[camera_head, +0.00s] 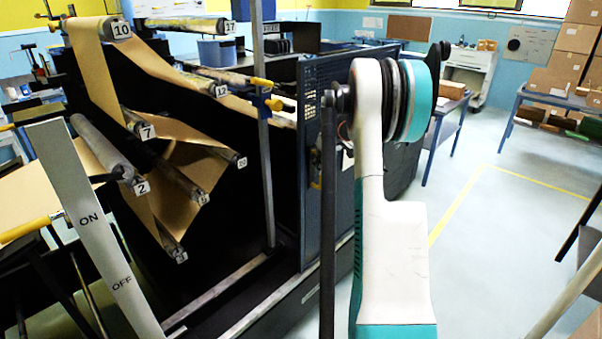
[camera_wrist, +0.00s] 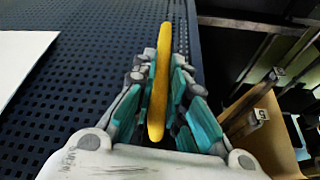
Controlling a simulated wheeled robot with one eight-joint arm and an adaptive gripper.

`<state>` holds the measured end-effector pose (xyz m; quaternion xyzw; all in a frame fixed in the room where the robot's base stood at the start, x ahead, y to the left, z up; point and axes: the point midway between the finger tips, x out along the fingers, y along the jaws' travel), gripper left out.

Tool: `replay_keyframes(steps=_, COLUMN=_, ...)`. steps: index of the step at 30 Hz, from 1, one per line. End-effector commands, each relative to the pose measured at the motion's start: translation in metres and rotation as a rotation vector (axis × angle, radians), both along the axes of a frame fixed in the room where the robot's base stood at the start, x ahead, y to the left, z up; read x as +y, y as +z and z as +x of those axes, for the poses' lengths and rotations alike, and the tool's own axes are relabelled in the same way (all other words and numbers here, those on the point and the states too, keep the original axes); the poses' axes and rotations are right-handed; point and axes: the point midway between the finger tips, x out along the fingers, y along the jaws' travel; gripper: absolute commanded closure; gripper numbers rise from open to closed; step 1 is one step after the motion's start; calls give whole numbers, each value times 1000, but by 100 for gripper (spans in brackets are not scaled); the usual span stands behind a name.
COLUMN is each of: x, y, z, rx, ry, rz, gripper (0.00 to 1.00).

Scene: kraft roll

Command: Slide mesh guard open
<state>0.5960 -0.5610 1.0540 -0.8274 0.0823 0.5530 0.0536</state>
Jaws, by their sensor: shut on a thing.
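The mesh guard (camera_head: 325,85) is a dark blue perforated panel at the right end of the kraft roll machine in the head view. It also fills the left of the wrist view (camera_wrist: 90,85). A long yellow handle (camera_wrist: 160,100) stands by the guard's edge in the wrist view. My gripper (camera_wrist: 161,68) is shut on this handle, with fingers on both sides of it. In the head view my arm covers part of the guard, and neither the gripper nor the handle can be made out there.
Numbered rollers carry brown kraft paper (camera_head: 95,75) on the left. A white ON/OFF panel (camera_head: 98,235) stands at the front left. Open floor (camera_head: 500,230) lies on the right, with a blue table (camera_head: 560,100) and stacked boxes (camera_head: 570,45) beyond.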

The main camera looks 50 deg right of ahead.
Motion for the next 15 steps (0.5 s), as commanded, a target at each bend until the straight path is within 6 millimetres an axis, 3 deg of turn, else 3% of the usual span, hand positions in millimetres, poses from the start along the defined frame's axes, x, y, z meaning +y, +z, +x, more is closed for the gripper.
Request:
replay_keyframes(steps=1, x=-19, y=2, z=-1, rx=0, ry=-4, rz=0, gripper=100)
replay_keyframes(steps=6, x=-62, y=2, z=0, rx=0, ry=-3, rz=0, gripper=100)
replay_keyframes(steps=15, x=-109, y=1, z=0, rx=-1, ry=-2, rz=0, gripper=100)
